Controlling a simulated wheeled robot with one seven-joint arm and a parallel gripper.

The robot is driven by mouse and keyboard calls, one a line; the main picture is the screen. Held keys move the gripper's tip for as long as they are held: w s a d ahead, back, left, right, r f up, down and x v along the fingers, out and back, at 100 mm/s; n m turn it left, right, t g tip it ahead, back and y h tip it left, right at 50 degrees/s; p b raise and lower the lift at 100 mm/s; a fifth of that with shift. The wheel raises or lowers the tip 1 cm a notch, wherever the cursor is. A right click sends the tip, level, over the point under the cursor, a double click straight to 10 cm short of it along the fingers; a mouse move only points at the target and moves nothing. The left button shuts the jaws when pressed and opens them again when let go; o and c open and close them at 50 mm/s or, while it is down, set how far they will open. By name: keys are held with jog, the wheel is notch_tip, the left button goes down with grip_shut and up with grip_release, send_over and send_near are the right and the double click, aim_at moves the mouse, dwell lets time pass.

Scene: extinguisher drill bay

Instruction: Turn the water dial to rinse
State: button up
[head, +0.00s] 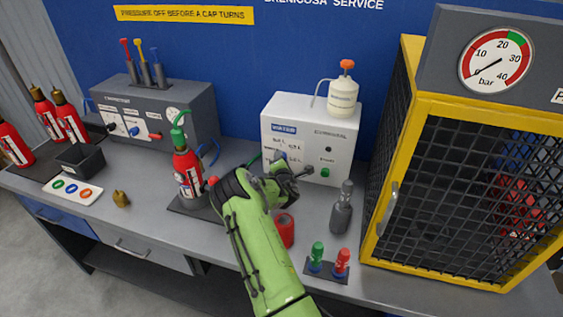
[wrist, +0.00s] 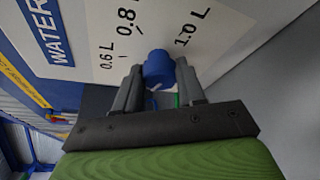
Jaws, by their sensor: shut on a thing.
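The water dial is a blue round knob (wrist: 159,68) on a white panel, seen in the wrist view. Printed marks 0.6 L, 0.8 L and 1.0 L (wrist: 193,28) stand around it, beside a blue label reading WATER (wrist: 45,30). No rinse mark can be read in either view. My gripper (wrist: 160,80) has one finger on each side of the knob and is shut on it. In the head view my gripper (head: 280,172) is at the front of the white dosing box (head: 330,147) and hides much of the dial. Which mark the dial points at cannot be told.
A green button (head: 325,172) is on the box front, right of my gripper. A red extinguisher (head: 188,172) stands to the left. A red roll (head: 285,230) and a grey cylinder (head: 342,208) stand near my arm. A yellow mesh cage (head: 455,190) fills the right.

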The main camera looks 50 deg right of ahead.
jog(key=o, duration=1)
jog(key=shift+o, duration=0.2)
jog(key=v, duration=0.7)
jog(key=shift+s+a, duration=0.15)
jog(key=shift+s, duration=0.05)
